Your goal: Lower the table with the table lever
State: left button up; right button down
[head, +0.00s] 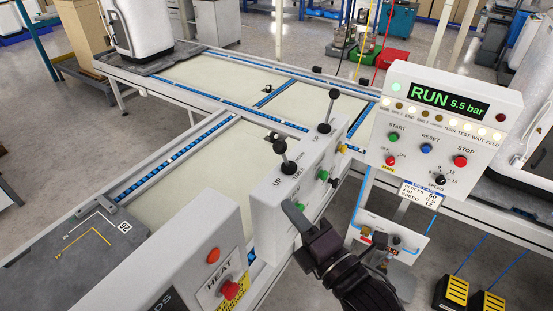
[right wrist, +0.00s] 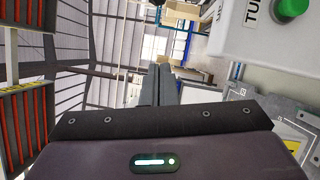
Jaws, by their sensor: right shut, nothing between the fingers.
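Two levers with black knobs stand on a long grey control box in the head view, a nearer lever (head: 284,155) and a farther lever (head: 331,108). The conveyor table (head: 205,160) lies beyond the box. My left gripper is out of view.
A control panel (head: 443,110) reading "RUN 5.5 bar" stands right of the levers. A "HEAT" box (head: 205,262) with red buttons is at the front left. A green button (right wrist: 291,7) shows at the wrist view's upper right. A smaller panel (head: 388,238) is beside my right arm.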

aim_at(284, 155)
jog(key=w+a, duration=0.1)
jog(key=w, duration=0.2)
jog(key=w+a+r, duration=0.1)
jog(key=w, duration=0.3)
jog(key=w+a+p, duration=0.1)
jog(key=w, duration=0.2)
jog(key=shift+w+a+r, duration=0.2)
jog(key=shift+w+r, duration=0.2)
jog(key=shift+w+d+r, duration=0.1)
jog(key=shift+w+d, duration=0.1)
jog(key=shift+d, duration=0.15)
jog(key=shift+a, duration=0.1)
